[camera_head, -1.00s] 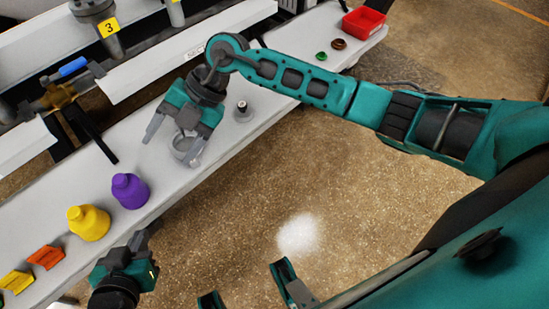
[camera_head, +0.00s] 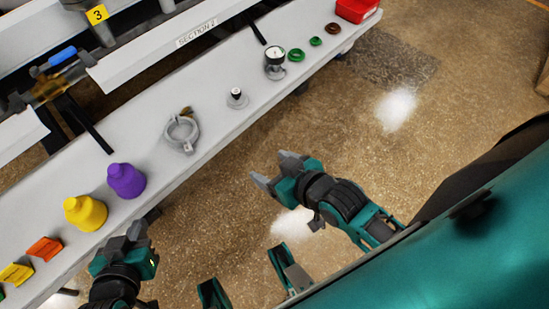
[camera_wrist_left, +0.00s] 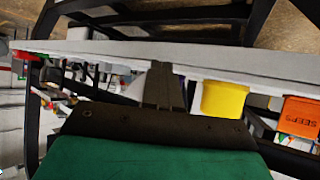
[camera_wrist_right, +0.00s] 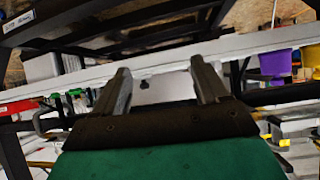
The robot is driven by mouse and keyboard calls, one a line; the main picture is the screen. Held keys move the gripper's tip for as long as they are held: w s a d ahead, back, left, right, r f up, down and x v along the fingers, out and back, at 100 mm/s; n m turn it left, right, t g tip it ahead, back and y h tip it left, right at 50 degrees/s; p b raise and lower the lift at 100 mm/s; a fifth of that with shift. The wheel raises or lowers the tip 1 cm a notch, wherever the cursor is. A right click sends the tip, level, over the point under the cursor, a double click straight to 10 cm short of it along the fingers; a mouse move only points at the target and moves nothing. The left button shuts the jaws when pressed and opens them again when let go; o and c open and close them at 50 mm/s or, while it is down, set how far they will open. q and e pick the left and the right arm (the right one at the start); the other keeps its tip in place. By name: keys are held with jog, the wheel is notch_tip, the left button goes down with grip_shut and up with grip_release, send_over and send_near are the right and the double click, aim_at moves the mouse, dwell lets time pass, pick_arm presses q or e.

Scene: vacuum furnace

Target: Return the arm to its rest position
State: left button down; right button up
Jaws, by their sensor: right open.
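My right gripper (camera_head: 273,170) is open and empty over the floor, off the table's front edge and close to my body. In the right wrist view its two fingers (camera_wrist_right: 161,85) are well apart with nothing between them. My left gripper (camera_head: 138,232) is low at the table's front edge, near the yellow bottle (camera_head: 86,212) and purple bottle (camera_head: 125,181). In the left wrist view its fingers (camera_wrist_left: 163,75) are together, with nothing seen held. A metal clamp ring (camera_head: 181,131) lies on the white table (camera_head: 152,112), apart from both grippers.
A small gauge fitting (camera_head: 237,97), a dial gauge (camera_head: 275,61), green rings (camera_head: 296,55) and a red bin (camera_head: 357,10) are along the table. Orange (camera_head: 45,248) and yellow (camera_head: 16,274) blocks lie at lower left. The floor (camera_head: 340,130) right of the table is clear.

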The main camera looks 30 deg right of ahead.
jog(key=shift+s+f, duration=0.1)
jog(key=shift+f, duration=0.05)
pick_arm(q)
jog(key=s+a+r+y+p, duration=0.1)
jog(key=a+r+p, duration=0.2)
jog(key=p, duration=0.6)
notch_tip(320, 180, up, 2)
jog(key=shift+s+r+p, duration=0.25)
jog(key=shift+s+p, duration=0.05)
jog(key=shift+p, duration=0.1)
pick_arm(e)
notch_tip(320, 180, up, 6)
jog(key=s+d+h, duration=0.1)
jog(key=d, duration=0.1)
jog(key=shift+s+d+f, duration=0.15)
jog(key=shift+s+d, duration=0.1)
jog(key=shift+d, duration=0.15)
